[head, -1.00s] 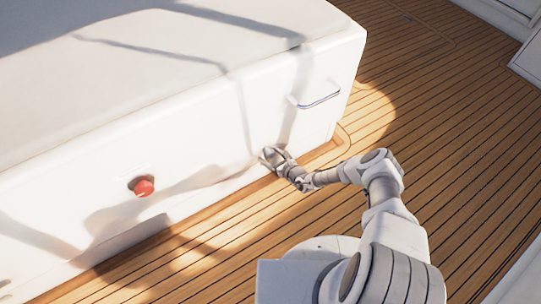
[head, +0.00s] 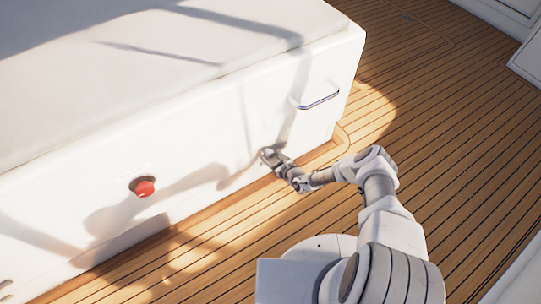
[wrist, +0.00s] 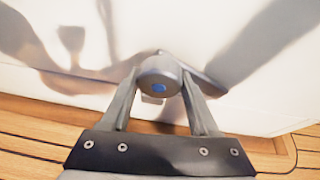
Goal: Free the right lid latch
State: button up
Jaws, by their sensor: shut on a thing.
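The right lid latch (wrist: 160,72) is a grey round knob with a blue dot, on the white front panel of the hatch. In the wrist view a grey lever arm extends from it to the right. My gripper (wrist: 160,92) has one finger on each side of the knob and is shut on it. In the head view my gripper (head: 270,156) is low on the panel, near its right end. There the latch is mostly hidden by the fingers.
A metal handle (head: 318,101) is on the panel above and right of my gripper. A red knob (head: 144,188) is on the panel to the left. The white lid (head: 130,90) lies on top. The teak deck (head: 440,130) is clear to the right.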

jog(key=shift+s+a+n+t+h+p, duration=0.1)
jog(key=shift+n+t+h+p, duration=0.45)
jog(key=shift+n, duration=0.95)
jog(key=shift+h, duration=0.25)
jog(key=o, duration=1.3)
jog(key=shift+d+r, duration=0.1)
jog(key=shift+d, duration=0.1)
